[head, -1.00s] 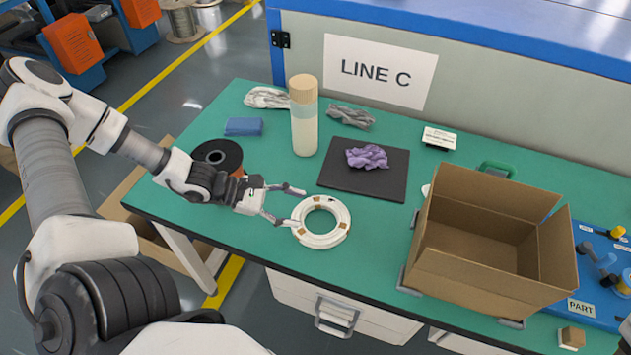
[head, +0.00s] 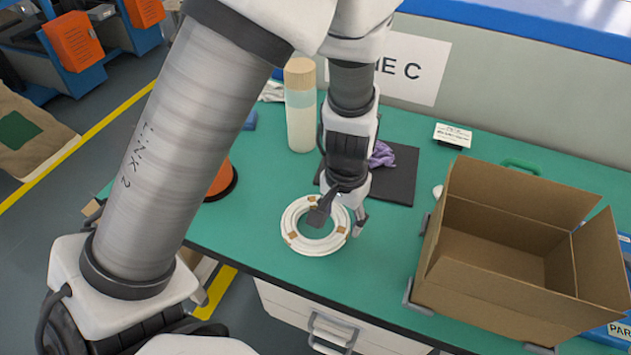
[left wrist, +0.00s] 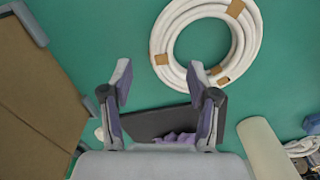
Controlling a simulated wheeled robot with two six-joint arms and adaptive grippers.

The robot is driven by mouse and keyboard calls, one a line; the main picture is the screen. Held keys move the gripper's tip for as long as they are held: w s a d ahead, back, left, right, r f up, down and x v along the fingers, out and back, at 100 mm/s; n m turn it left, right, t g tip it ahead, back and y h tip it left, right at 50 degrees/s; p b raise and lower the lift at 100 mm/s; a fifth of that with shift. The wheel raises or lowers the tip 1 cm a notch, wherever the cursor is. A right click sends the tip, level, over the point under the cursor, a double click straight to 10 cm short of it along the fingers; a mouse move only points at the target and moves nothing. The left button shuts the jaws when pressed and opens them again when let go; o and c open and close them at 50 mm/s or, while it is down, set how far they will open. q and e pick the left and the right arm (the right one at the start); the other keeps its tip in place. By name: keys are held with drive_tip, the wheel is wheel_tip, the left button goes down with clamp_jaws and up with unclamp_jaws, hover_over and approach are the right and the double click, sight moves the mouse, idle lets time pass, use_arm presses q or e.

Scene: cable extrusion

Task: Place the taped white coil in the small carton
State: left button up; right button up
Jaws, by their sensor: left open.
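The white coil (head: 292,230), a ring with several brown tape patches, lies flat on the green table near its front edge. It also shows at the top of the left wrist view (left wrist: 165,45). My left gripper (head: 340,217) is over the coil's right side in the head view, open and empty. In the left wrist view its spread fingertips (left wrist: 160,80) are beside the coil's lower left; I cannot tell their height above it. The open cardboard carton (head: 480,295) stands on the table to the right, empty inside. My right gripper is not in view.
A dark mat (head: 400,185) with a purple bundle (head: 382,155) lies behind my left gripper. A pale cylinder (head: 300,125) stands behind the coil, and an orange-and-black spool (head: 222,182) sits to its left. The table between coil and carton is clear.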

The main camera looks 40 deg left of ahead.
sight(339, 233)
use_arm(q)
wheel_tip(339, 233, down, 6)
drive_tip(key=shift+a+r+b, duration=0.1)
drive_tip(key=shift+r+b, duration=0.15)
drive_tip(key=shift+b, duration=0.35)
clamp_jaws()
drive_tip(key=shift+r, duration=0.1)
